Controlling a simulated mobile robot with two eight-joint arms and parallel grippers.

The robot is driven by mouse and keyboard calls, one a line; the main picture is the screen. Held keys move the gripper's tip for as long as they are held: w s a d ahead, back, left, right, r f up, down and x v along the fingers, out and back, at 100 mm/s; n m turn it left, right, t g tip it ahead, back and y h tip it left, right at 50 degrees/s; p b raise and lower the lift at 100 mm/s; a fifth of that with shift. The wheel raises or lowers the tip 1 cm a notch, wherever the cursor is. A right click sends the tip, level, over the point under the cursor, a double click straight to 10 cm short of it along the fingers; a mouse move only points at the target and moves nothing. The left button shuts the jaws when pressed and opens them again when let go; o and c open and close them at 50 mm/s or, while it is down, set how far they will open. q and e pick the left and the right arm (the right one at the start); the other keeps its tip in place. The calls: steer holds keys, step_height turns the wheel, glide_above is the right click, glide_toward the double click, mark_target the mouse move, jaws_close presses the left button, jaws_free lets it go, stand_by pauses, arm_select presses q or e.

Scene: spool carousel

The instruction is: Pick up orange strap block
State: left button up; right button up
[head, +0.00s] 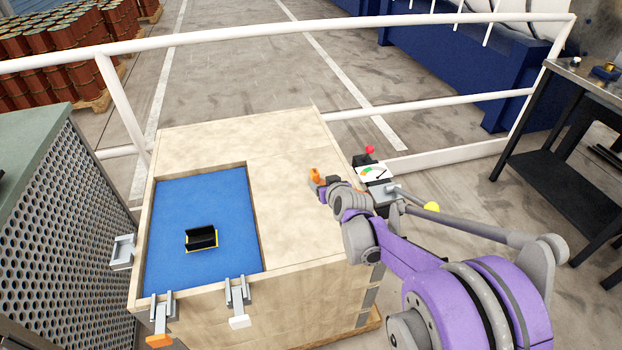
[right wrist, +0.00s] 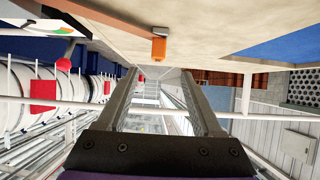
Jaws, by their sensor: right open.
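The orange strap block (head: 315,174) is a small orange piece on the bare wooden top of the crate, right of the blue recess. It also shows in the right wrist view (right wrist: 159,48), at the wood near the top of the picture. My right gripper (head: 321,186) is close to the block in the head view and partly covers it. In the right wrist view my right gripper (right wrist: 160,72) is open, with nothing between its fingers. The block appears beyond the fingertips, roughly in line with the gap. My left gripper is not in view.
The wooden crate (head: 226,138) has a blue recess (head: 205,270) holding a black and yellow bin (head: 201,238). Latches line its front edge. A gauge box (head: 375,173) with a red knob stands at its right side. White railing (head: 430,103) runs behind; a dark workbench (head: 590,90) is at right.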

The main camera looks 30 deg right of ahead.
mark_target(316, 173)
steer(key=x, duration=0.5)
steer(key=shift+w+d+b, duration=0.3)
steer(key=shift+b, duration=0.05)
steer(key=x, duration=0.5)
steer(key=shift+w+f, duration=0.1)
steer(key=shift+w, duration=0.25)
jaws_close()
